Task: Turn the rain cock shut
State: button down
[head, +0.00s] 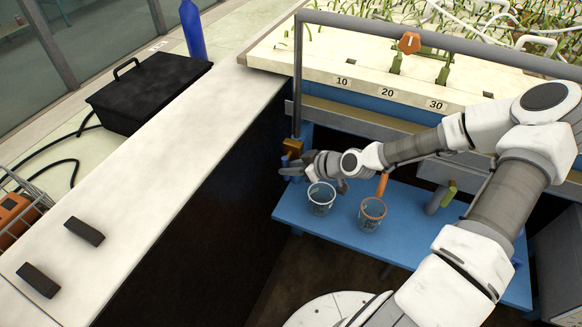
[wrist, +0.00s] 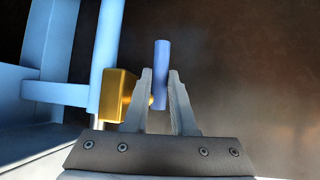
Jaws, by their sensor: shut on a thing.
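The rain cock is a brass valve body (wrist: 118,95) with a blue lever (wrist: 161,60), fixed beside a light blue upright post. In the head view the brass body (head: 292,145) sits at the left end of the blue shelf, by the frame's corner post. My gripper (wrist: 161,74) is shut on the blue lever, one finger on each side, and the lever's end sticks out past the fingertips. In the head view my gripper (head: 288,170) reaches in from the right and partly hides the lever.
Two clear cups stand on the blue shelf (head: 430,245) below my arm: one white-rimmed (head: 320,198), one orange-rimmed (head: 371,214). A white-topped counter (head: 170,160) borders the left.

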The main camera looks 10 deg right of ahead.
jog(key=shift+w+t+y, duration=0.1)
jog(key=shift+t+y, duration=0.2)
jog(key=shift+y, duration=0.1)
jog(key=shift+f, duration=0.1)
jog(key=c, duration=1)
grip_release()
jog(key=shift+a, duration=0.1)
jog(key=p+v, duration=0.3)
jog(key=v, duration=1.4)
jog(key=shift+s, duration=0.25)
